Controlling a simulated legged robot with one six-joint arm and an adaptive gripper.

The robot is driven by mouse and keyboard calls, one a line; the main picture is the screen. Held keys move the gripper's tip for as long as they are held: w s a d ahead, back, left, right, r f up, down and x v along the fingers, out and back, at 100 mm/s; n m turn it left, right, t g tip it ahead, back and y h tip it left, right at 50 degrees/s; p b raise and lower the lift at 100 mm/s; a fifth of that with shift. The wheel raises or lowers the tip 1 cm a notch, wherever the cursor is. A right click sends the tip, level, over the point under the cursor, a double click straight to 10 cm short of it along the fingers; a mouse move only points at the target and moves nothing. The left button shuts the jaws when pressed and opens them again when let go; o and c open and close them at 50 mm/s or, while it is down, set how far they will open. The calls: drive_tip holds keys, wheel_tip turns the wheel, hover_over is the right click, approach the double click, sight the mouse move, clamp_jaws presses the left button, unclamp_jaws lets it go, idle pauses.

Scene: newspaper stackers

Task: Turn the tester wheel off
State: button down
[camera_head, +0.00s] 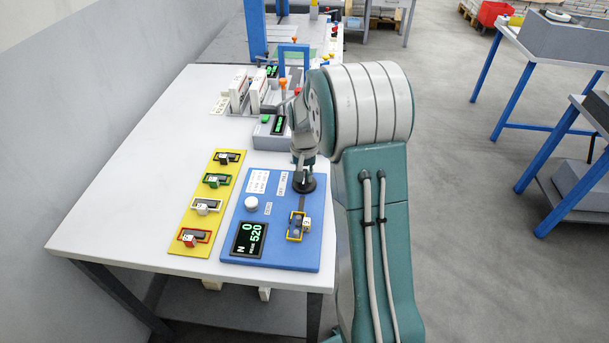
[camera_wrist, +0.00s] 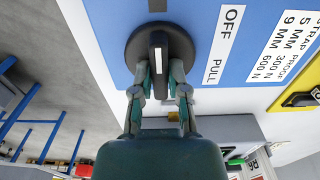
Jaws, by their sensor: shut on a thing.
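The tester wheel is a round black knob (camera_wrist: 133,48) with a raised bar bearing a white stripe. It sits on the blue tester panel (camera_head: 258,186), and in the head view the black wheel (camera_head: 307,187) is partly hidden by my gripper. A white label (camera_wrist: 223,42) beside it reads OFF and PULL. In the wrist view the bar runs nearly upright, its lower end between my fingers. My gripper (camera_wrist: 160,90) is shut on the wheel's bar. In the head view my gripper (camera_head: 303,163) comes down onto the wheel from above.
A green-lit display (camera_head: 249,238) on the panel shows 0 and 520. A yellow clamp with a strap piece (camera_head: 297,226) lies below the wheel. A yellow strip (camera_head: 208,202) with several coloured holders is at left. Grey devices (camera_head: 271,131) stand behind. The white table (camera_head: 130,180) is bare at left.

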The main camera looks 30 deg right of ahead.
drive_tip(key=c, duration=0.6)
unclamp_jaws()
drive_tip(key=shift+s+a+f, duration=0.1)
drive_tip(key=shift+s+a, duration=0.05)
drive_tip(key=shift+c, duration=0.2)
drive_tip(key=shift+r, duration=0.6)
wheel_tip(320, 180, up, 11)
drive_tip(key=shift+f, duration=0.1)
